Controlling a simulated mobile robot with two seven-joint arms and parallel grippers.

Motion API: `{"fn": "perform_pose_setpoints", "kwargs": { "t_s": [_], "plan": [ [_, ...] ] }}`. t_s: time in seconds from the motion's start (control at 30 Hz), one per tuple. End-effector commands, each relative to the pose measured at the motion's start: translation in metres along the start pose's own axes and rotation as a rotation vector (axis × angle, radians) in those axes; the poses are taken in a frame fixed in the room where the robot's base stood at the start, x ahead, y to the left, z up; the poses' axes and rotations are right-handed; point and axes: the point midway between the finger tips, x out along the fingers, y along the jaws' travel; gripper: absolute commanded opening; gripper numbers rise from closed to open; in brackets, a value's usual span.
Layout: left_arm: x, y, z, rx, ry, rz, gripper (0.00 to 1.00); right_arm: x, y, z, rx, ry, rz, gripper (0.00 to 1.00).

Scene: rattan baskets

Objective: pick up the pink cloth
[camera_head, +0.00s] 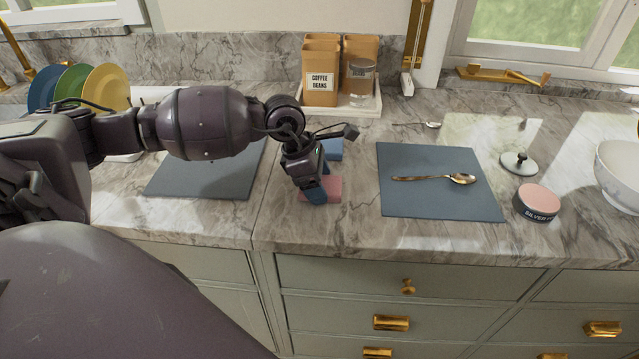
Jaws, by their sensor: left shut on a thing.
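The pink cloth (333,187) is a small folded pad on the marble counter, near its front edge, between two dark mats. My left gripper (315,195) reaches down over the cloth from the left and is shut on it. The gripper's fingers hide the left part of the cloth. The cloth appears to be at counter level; I cannot tell whether it is lifted. My right gripper is not in view.
A blue cloth (332,149) lies just behind the gripper. A blue-grey mat (430,205) with a gold spoon (435,178) is to the right. A silver polish tin (538,203), a lid (519,163) and a white bowl (620,175) stand further right. Coffee bags (321,75) stand behind.

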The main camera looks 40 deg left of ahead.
Motion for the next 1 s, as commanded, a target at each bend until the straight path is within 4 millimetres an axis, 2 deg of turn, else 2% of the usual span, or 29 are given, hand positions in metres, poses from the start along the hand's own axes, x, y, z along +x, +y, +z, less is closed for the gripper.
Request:
{"fn": "perform_pose_setpoints", "kwargs": {
  "t_s": [0.17,0.37,0.7,1.0],
  "plan": [
    [-0.016,0.001,0.007,0.001,-0.002,0.002,0.49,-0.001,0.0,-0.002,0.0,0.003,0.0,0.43],
    [-0.057,0.001,0.024,0.004,-0.003,0.006,0.49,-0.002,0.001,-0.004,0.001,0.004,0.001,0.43],
    [-0.137,0.001,0.057,0.002,-0.002,0.006,0.49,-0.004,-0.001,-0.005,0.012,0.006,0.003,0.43],
    [-0.178,0.0,0.074,0.001,-0.002,0.003,0.49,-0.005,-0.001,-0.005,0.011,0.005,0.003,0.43]
  ]
}}
